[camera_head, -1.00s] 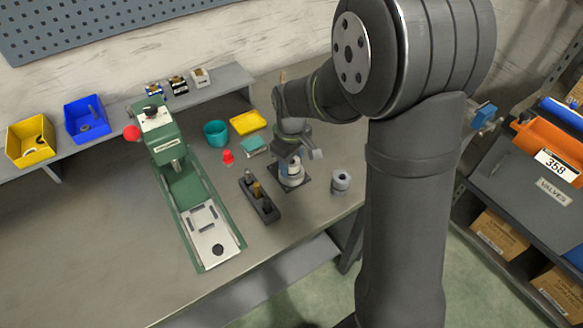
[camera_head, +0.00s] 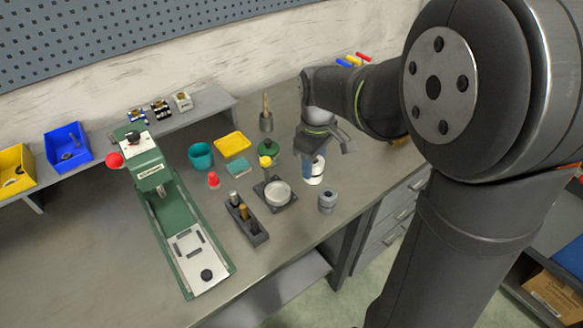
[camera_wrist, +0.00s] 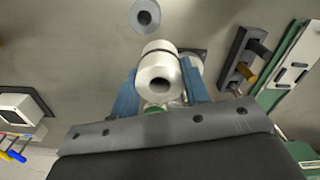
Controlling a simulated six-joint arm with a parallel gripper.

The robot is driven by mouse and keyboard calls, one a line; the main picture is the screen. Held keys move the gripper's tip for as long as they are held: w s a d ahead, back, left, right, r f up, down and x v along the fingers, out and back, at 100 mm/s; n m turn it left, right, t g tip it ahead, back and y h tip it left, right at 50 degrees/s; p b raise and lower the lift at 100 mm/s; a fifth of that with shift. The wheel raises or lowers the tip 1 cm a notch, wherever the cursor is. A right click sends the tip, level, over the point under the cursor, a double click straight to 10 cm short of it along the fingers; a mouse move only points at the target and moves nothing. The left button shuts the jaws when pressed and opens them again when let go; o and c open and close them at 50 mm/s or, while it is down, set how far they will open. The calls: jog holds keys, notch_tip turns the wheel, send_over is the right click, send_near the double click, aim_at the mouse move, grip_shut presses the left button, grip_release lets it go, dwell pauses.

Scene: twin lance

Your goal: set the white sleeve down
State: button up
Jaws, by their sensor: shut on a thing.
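The white sleeve (camera_head: 314,171) is upright in my gripper (camera_head: 312,160), with a dark band near one end. In the wrist view the sleeve (camera_wrist: 160,74) shows its round bore, between the two blue fingers of my gripper (camera_wrist: 161,92). The fingers are shut on it. In the head view its lower end is close to the bench top, right of the dark square plate with a round pale part (camera_head: 278,193). I cannot tell whether it touches the bench.
A grey cylinder (camera_head: 327,201) stands just in front of the sleeve. A dark rack with several pegs (camera_head: 246,220) and a green press (camera_head: 180,215) stand to the left. A green round item with a yellow knob (camera_head: 267,150) is behind the plate. Bare bench lies right of the sleeve.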

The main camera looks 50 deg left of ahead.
jog(key=shift+w+d+r, duration=0.6)
jog(key=shift+w, duration=0.05)
jog(key=w+a+r, duration=0.1)
jog(key=w+a, duration=0.1)
jog(key=a, duration=1.2)
send_over(233, 145)
notch_tip(233, 145, down, 8)
jog(key=shift+f, duration=0.15)
jog(key=shift+a+f, duration=0.1)
jog(key=shift+f, duration=1.9)
jog(key=o, duration=0.6)
jog(key=shift+f, duration=0.2)
jog(key=o, duration=0.4)
jog(key=shift+r, duration=0.15)
